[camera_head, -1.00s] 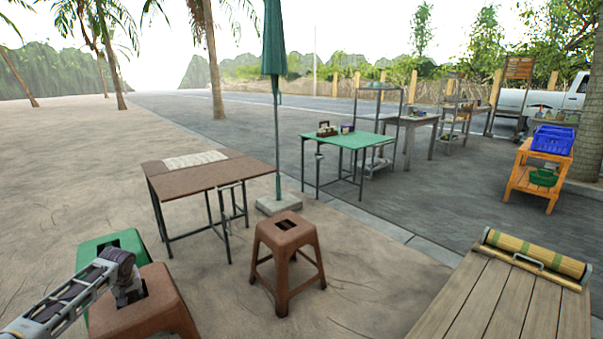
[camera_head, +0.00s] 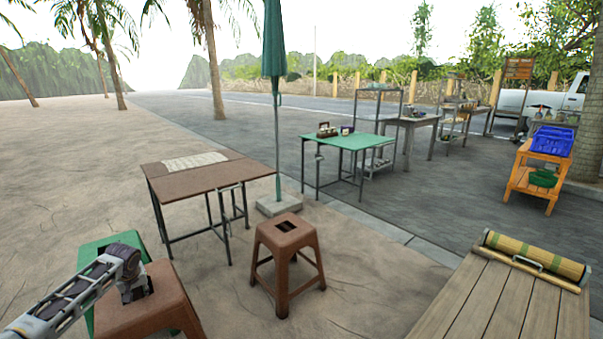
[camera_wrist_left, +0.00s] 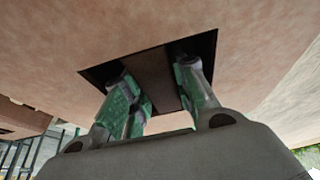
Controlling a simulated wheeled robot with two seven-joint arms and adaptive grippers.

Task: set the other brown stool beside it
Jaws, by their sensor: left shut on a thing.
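One brown stool (camera_head: 285,236) stands upright on the sandy ground in front of the brown folding table. The other brown stool (camera_head: 152,312) is at the lower left, in front of a green stool (camera_head: 92,262). My left gripper (camera_head: 135,290) is at the hole in that nearer stool's seat. In the left wrist view its fingers (camera_wrist_left: 158,92) reach into the square seat hole and are shut on the bar between the openings. The nearer stool's feet are out of frame, so I cannot tell whether it is off the ground. My right gripper is not in view.
The brown folding table (camera_head: 203,172) stands behind the stools. A green umbrella (camera_head: 274,40) rises from a pale base (camera_head: 282,205). A wooden slatted table (camera_head: 490,300) with a rolled mat (camera_head: 535,258) is at the lower right. Sand between the far stool and slatted table is clear.

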